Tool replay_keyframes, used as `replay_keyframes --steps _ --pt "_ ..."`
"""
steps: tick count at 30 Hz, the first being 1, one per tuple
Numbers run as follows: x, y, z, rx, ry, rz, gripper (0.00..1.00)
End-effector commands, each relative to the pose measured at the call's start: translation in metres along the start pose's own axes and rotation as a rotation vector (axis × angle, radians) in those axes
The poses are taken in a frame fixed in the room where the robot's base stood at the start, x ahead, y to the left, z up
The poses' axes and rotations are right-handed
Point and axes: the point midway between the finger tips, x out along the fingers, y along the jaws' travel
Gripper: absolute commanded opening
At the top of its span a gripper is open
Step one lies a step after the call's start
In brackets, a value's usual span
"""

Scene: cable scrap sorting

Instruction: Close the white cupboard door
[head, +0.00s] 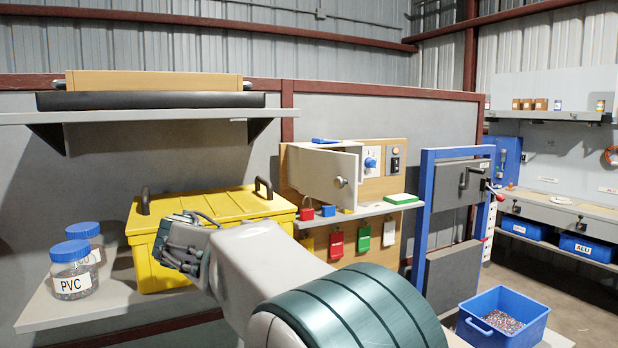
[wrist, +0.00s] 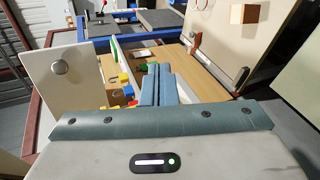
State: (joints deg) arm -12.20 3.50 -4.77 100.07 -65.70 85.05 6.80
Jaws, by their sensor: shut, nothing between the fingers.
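The white cupboard (head: 352,149) is mounted on a wooden board above a small shelf. Its white door (head: 318,172) stands out from it, open, with a round metal knob (head: 340,182).
The yellow crate (head: 215,208) with dark handles stands on the left shelf beside the PVC jar (head: 73,272). Red (head: 307,213) and blue padlocks sit under the door. A blue frame (head: 424,215) stands right, with a blue bin (head: 503,312) below.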

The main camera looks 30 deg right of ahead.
Motion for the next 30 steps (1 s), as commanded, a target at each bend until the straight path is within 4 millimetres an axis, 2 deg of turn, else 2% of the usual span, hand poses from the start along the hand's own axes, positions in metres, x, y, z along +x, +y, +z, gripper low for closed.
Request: replay_keyframes --steps 1,3,6,9,12,17,30 --pt "-0.013 0.030 -0.012 0.014 -0.013 0.088 0.00" --pt "-0.026 0.060 -0.023 0.040 -0.031 0.197 0.00" --pt "-0.043 0.090 -0.034 0.076 -0.052 0.316 0.00" --pt "-0.054 0.106 -0.039 0.101 -0.064 0.386 0.00" --pt "-0.056 0.114 -0.040 0.112 -0.070 0.415 0.00" --pt "-0.040 0.122 -0.037 0.113 -0.075 0.418 0.00" --pt "0.040 0.158 -0.030 0.111 -0.071 0.415 0.00"
